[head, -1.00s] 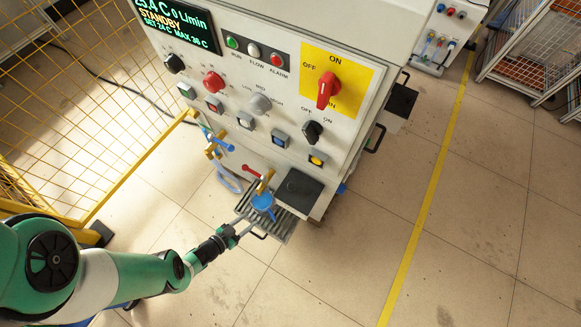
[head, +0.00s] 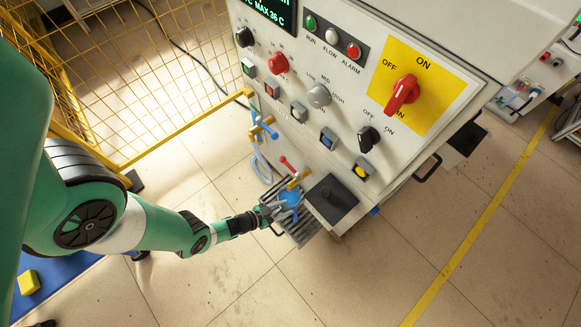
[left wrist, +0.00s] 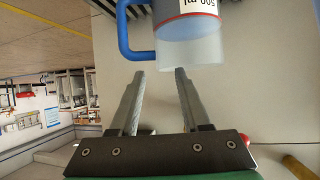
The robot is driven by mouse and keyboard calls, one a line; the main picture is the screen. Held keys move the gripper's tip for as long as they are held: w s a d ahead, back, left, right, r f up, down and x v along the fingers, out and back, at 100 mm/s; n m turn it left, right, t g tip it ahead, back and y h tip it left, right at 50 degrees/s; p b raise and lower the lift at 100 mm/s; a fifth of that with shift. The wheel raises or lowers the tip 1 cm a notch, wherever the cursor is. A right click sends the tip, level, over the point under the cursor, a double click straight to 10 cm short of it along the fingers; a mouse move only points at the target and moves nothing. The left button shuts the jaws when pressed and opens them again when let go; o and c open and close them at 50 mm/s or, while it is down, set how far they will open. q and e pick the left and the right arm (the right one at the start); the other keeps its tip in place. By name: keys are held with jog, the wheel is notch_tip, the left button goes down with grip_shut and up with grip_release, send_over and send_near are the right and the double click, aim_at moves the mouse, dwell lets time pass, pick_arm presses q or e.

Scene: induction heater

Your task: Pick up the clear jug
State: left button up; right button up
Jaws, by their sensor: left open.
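The clear jug shows in the left wrist view (left wrist: 192,45) as a see-through cup with a blue handle, a red line and an upside-down "500 ml" label. In the head view its blue part (head: 290,196) shows at the slatted tray below the panel, partly hidden by my gripper. My left gripper (head: 277,209) is right beside the jug. In the left wrist view my left gripper (left wrist: 159,76) is open, its fingers apart with nothing between them. The jug is just beyond the fingertips, its handle ahead of the left finger. My right gripper is not in view.
The slatted tray (head: 303,231) juts from the machine, with a black plate (head: 332,199) to its right. A brass tap (head: 299,179) and a red lever (head: 287,163) are just above the jug. A yellow mesh fence (head: 150,75) stands left. Floor in front is clear.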

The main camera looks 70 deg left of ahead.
pick_arm(q)
jog(key=b+x, duration=0.3)
jog(key=x, duration=0.2)
jog(key=shift+s+d+f+b, duration=0.1)
jog(key=shift+d+f+b, duration=0.1)
jog(key=shift+b, duration=0.1)
jog(key=shift+a+r, duration=0.1)
jog(key=shift+a, duration=0.05)
grip_shut()
dwell(0.9)
